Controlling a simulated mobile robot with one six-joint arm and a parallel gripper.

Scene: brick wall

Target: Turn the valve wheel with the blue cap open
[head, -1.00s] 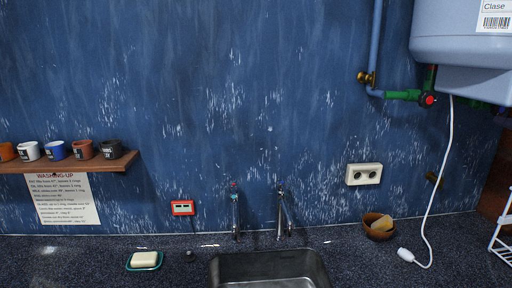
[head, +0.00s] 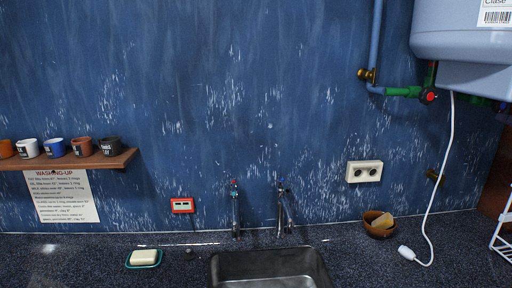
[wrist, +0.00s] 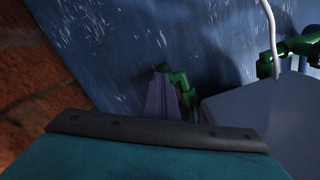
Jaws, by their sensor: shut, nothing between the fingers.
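In the wrist view, my gripper (wrist: 162,72) shows as narrow lavender fingers, shut and empty, above a teal and dark body. Its tips are beside a green pipe fitting (wrist: 180,80); I cannot tell whether they touch it, and any wheel there is hidden or too dark to see. In the head view, a valve with a red cap (head: 428,96) sits on a green pipe under the heater. My gripper is not in the head view.
A pale heater (head: 462,50) hangs at upper right with a white cable (head: 440,180) below it; its body (wrist: 255,115) is close right of my gripper in the wrist view. Brick (wrist: 30,80) is at left. A brass fitting (head: 366,75), sink (head: 270,270) and taps are in the head view.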

